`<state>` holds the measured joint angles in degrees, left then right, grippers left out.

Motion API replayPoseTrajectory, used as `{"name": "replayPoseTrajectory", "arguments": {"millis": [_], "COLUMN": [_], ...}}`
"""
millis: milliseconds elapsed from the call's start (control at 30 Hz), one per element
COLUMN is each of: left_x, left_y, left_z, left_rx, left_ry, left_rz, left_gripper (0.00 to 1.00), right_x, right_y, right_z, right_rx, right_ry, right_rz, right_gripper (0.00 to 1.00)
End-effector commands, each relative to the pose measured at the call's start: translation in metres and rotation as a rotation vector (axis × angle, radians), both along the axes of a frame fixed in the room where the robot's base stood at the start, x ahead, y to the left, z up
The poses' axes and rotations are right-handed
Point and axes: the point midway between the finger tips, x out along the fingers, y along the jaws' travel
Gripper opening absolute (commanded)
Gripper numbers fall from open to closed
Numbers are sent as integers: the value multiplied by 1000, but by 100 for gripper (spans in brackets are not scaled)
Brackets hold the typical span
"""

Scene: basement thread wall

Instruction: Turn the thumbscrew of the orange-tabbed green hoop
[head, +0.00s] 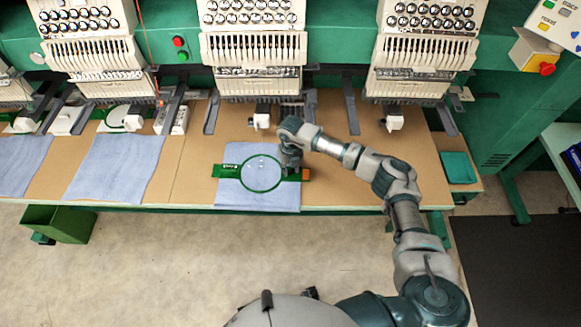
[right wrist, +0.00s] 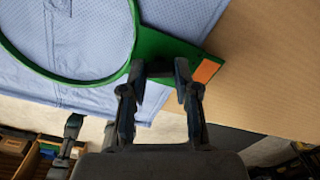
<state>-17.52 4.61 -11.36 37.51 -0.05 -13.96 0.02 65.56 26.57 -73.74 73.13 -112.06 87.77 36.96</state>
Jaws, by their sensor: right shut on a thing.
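The green hoop (head: 261,188) lies flat on a blue cloth (head: 255,200) at the table's front edge, below the middle machine head. Its orange tab (head: 305,174) is at the right end of its green bracket; the tab also shows in the right wrist view (right wrist: 206,71). My right gripper (head: 291,168) is at the right side of the ring, just left of the tab. In the right wrist view its fingers (right wrist: 160,72) straddle the place where ring and bracket meet, shut on the thumbscrew, which they mostly hide.
Embroidery machine heads (head: 253,50) stand along the back, with dark arms reaching over the brown table (head: 340,185). Blue cloths (head: 115,165) lie to the left. A teal tray (head: 458,167) is at the right end. A green bin (head: 58,224) hangs below the table's left front.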

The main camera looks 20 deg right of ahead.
Motion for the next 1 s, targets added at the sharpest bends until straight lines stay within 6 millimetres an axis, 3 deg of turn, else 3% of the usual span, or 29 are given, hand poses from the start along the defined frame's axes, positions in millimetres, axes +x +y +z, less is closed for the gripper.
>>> {"name": "replayPoseTrajectory", "arguments": {"millis": [67,500,1000], "left_x": [-9,-5,-5], "left_y": [2,2,1], "left_z": [2,14,16], "left_rx": [1,0,0], "left_ry": [5,1,1], "left_rz": [-1,-1,-1], "left_gripper": [0,0,0], "right_x": [0,0,0], "right_y": [-1,-1,-1], "right_z": [0,0,-1], "right_rx": [-3,-5,-5], "right_ry": [1,1,1], "right_rz": [-69,-347,-417], "right_gripper": [0,0,0]}}
